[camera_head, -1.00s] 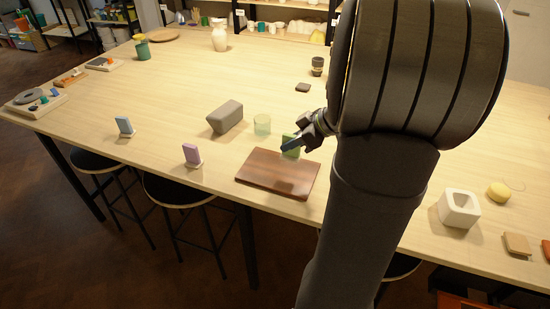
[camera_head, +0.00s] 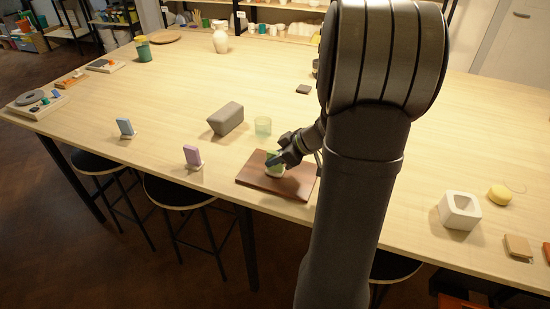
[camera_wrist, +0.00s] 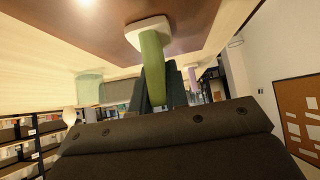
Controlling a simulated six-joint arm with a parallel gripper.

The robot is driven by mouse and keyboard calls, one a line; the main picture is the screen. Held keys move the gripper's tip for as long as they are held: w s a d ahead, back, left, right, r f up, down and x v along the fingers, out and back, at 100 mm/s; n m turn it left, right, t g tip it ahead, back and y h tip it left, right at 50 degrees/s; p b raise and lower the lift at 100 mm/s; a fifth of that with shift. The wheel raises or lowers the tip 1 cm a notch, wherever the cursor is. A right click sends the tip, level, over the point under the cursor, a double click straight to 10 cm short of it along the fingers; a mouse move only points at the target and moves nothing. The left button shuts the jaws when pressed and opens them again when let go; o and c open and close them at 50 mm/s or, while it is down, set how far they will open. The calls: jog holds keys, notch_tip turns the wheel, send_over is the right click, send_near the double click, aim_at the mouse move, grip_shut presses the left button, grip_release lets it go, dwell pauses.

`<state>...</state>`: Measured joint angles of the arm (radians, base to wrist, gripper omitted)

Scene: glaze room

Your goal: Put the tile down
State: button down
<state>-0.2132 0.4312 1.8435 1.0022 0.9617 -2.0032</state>
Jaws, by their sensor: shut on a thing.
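The green tile (camera_head: 272,155) stands upright on a small white foot (camera_head: 277,173) over the brown wooden board (camera_head: 250,183). In the wrist view the tile (camera_wrist: 151,50) runs between the dark fingers of my gripper (camera_wrist: 158,82), which are shut on it. The white foot (camera_wrist: 147,25) appears at or very close to the board's surface (camera_wrist: 90,22); I cannot tell for sure whether it touches. In the head view my gripper (camera_head: 274,162) partly hides the tile.
A blue tile (camera_head: 125,126) and a purple tile (camera_head: 192,154) stand to the left. A grey block (camera_head: 226,118) and a pale green glass (camera_head: 263,125) are behind the board. A white square pot (camera_head: 460,210) and a yellow round thing (camera_head: 499,194) are at right.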

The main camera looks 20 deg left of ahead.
aim_at(270, 151)
jog(key=c, duration=1.4)
grip_release()
jog(key=shift+d+r, duration=0.25)
jog(key=shift+r, duration=0.1)
jog(key=v, duration=1.1)
jog(key=shift+d, duration=0.15)
jog(key=x, duration=1.2)
jog(key=shift+f, duration=0.25)
notch_tip(270, 151, up, 3)
jog(key=shift+r, duration=0.65)
